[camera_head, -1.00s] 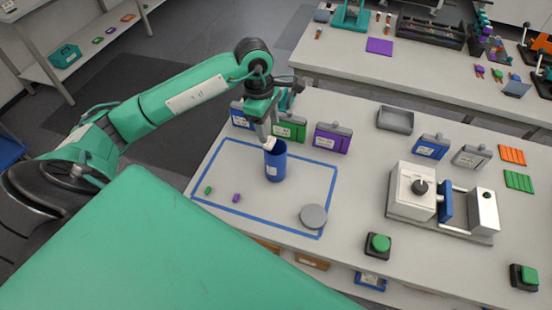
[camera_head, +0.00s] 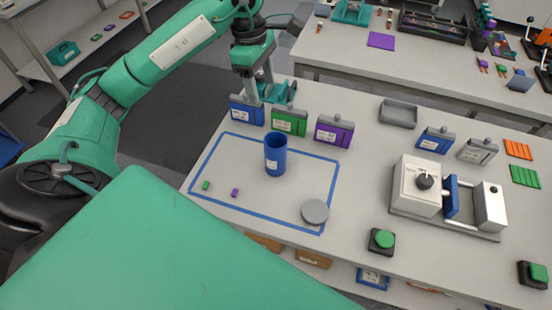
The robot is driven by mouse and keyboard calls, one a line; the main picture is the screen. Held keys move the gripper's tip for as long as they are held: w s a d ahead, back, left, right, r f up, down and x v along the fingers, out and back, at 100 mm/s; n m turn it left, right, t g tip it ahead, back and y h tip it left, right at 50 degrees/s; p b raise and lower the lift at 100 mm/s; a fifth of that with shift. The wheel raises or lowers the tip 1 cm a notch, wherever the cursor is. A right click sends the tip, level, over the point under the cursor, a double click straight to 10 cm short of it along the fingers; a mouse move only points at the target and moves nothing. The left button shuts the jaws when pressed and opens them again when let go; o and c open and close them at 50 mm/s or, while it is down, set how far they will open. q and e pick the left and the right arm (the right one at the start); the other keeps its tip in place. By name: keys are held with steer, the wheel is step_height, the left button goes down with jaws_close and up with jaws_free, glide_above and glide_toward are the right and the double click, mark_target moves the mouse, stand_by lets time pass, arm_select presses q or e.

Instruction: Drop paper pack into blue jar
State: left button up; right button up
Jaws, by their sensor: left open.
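The blue jar (camera_head: 275,158) stands upright and open-topped inside the blue taped outline on the table. My left gripper (camera_head: 261,92) is open and empty, above and behind the jar, near the blue and green packs at the back. No paper pack shows outside the jar or in the gripper. The jar's inside is too dark and small to tell what lies in it. My right gripper is not in view.
A white machine (camera_head: 418,186) stands at right.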

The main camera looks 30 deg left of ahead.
arm_select(q)
steer(key=shift+a+r, duration=0.15)
steer(key=shift+r, duration=0.8)
steer(key=shift+a+r, duration=0.15)
steer(key=shift+r, duration=0.8)
steer(key=shift+f, duration=0.1)
